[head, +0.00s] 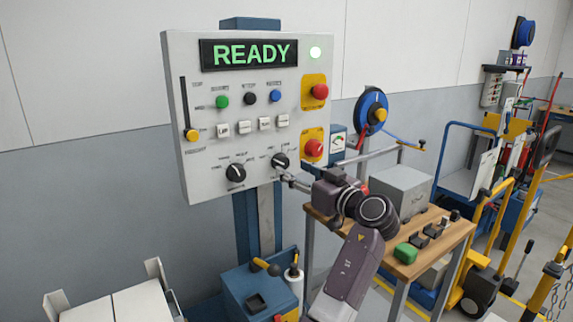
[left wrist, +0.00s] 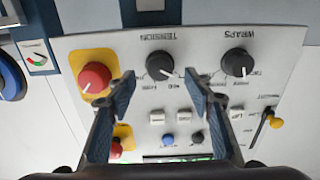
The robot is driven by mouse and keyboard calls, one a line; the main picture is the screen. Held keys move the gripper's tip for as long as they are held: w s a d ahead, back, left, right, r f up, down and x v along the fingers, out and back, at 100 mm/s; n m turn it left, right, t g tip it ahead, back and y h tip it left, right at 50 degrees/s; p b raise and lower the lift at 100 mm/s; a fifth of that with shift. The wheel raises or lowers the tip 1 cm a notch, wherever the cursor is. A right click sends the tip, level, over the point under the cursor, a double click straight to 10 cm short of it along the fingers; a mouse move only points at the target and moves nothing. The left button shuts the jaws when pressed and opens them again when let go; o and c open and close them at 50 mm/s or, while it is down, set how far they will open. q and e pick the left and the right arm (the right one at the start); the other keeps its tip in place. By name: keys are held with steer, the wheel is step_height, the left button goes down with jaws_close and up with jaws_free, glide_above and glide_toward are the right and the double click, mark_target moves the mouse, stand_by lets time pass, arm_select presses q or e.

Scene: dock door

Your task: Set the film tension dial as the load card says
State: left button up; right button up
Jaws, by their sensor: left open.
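The film tension dial (head: 280,160) is a black knob with a pale pointer mark, low on the right of the grey control panel (head: 205,190). In the upside-down left wrist view the dial (left wrist: 160,66) sits under the word TENSION, between my fingertips in the picture. Its small position labels are too blurred to read surely. My left gripper (head: 287,178) is open just in front of and below the dial. Its two fingers (left wrist: 159,79) show apart with nothing between them; I cannot tell whether they touch the dial. I cannot make out a load card. My right gripper is out of view.
The WRAPS dial (left wrist: 236,62) is close beside the tension dial. A red button (head: 314,149) on a yellow plate is near on the right. The panel display (head: 250,54) reads READY. A wooden table (head: 436,245) with a grey box (head: 403,188) stands at right.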

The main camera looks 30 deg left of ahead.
mark_target(285, 164)
arm_select(q)
steer(key=shift+p+x, duration=0.5)
steer(key=shift+x, duration=1.85)
steer(key=shift+c, duration=0.4)
steer(key=c, duration=1.1)
